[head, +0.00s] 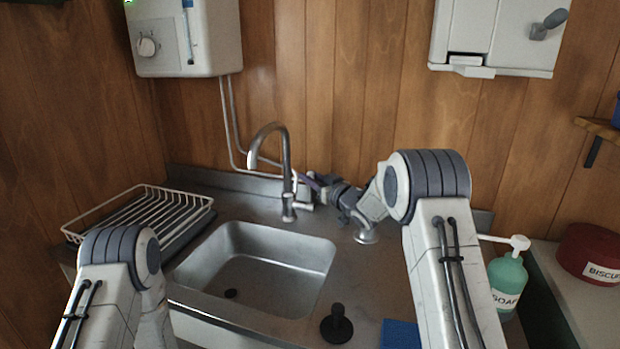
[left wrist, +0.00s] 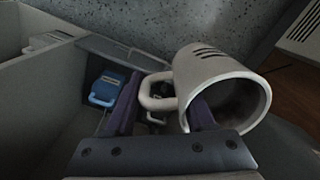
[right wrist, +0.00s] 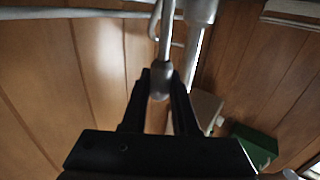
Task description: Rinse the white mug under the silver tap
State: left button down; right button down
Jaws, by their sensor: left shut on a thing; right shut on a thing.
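The silver tap (head: 285,165) stands behind the steel sink (head: 262,232), its spout curving over the basin. No water shows below the spout. My right gripper (head: 314,181) is at the right side of the tap, shut on its lever; the right wrist view shows the silver lever (right wrist: 161,80) between the fingers. The white mug (left wrist: 222,82) shows only in the left wrist view, tipped on its side with its opening to the lower right and dark marks on its wall. My left gripper (left wrist: 160,108) is shut on the mug's handle. The head view does not show that gripper.
A wire dish rack (head: 140,214) stands left of the sink. A black plunger-like thing (head: 337,325) and a blue item (head: 400,334) are at the front right. A green soap bottle (head: 508,278) and red biscuit tin (head: 590,252) stand farther right. A white heater (head: 185,38) hangs above.

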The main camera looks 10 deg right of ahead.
jog(key=b, duration=0.1)
jog(key=n+b, duration=0.1)
jog(key=b, duration=0.1)
jog(key=shift+s+a+f+t+b, duration=0.2)
jog(key=shift+s+f+t+b, duration=0.1)
jog(key=shift+s, duration=0.1)
jog(key=shift+s+r+b, duration=0.15)
jog(key=shift+b, duration=0.15)
pick_arm(q)
notch_tip(320, 180, down, 4)
pick_arm(e)
jog(key=shift+r, duration=0.1)
jog(key=c, duration=0.7)
grip_release()
jog(key=shift+a, duration=0.1)
jog(key=shift+s, duration=0.15)
